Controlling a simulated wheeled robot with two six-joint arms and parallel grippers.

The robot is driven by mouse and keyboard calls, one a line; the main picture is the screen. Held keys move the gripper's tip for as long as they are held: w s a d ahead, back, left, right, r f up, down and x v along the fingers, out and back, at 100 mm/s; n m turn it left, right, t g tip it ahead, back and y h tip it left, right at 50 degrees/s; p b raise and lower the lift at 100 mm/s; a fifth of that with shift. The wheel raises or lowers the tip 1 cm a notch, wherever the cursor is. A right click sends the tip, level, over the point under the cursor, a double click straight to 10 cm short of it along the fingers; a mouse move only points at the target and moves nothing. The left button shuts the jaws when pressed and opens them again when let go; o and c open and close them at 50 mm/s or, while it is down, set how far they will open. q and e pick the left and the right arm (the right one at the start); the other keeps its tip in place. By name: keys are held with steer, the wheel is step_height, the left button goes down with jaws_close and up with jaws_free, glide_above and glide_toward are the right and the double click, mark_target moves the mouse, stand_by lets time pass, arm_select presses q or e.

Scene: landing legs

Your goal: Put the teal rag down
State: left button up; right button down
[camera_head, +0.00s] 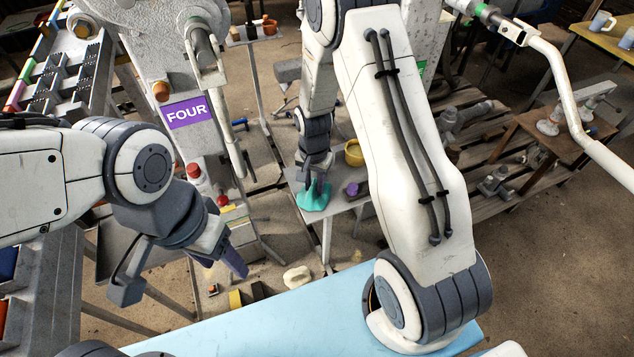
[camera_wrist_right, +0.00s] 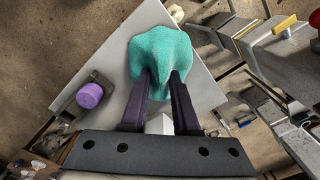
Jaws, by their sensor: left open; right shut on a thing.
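The teal rag (camera_head: 313,197) is a crumpled cloth at the left part of a small grey table (camera_head: 345,215). It also shows in the right wrist view (camera_wrist_right: 163,55), bunched at the fingertips. My right gripper (camera_head: 314,183) points down over the table and is shut on the rag; in the right wrist view its two dark fingers (camera_wrist_right: 160,82) pinch the cloth. The rag is at about the height of the tabletop; I cannot tell whether it touches it. My left gripper (camera_head: 185,275) is open and empty at the left, away from the rag.
A grey leg with a purple FOUR sign (camera_head: 188,112) stands to the left. A light blue surface (camera_head: 290,318) lies in front. The table has bare room in the right wrist view.

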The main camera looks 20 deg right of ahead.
mark_target(314, 184)
steer(key=shift+f, duration=0.2)
steer(key=c, duration=0.7)
jaws_free()
steer(key=shift+o, duration=0.2)
steer(key=shift+r, duration=0.15)
step_height(314, 184, up, 12)
steer(key=s+a+r+n, duration=0.7)
steer(key=s+a, duration=0.2)
steer(key=a, duration=0.1)
steer(key=s+a+r+n, duration=0.1)
steer(key=s+n, duration=0.3)
steer(key=s, duration=0.3)
steer(key=s+a+r+n+y, duration=0.1)
steer(key=s+a+r+n, duration=0.1)
steer(key=s+n, duration=0.3)
steer(key=s, duration=0.2)
steer(key=shift+s+a+b, duration=0.15)
steer(key=shift+s+b, duration=0.25)
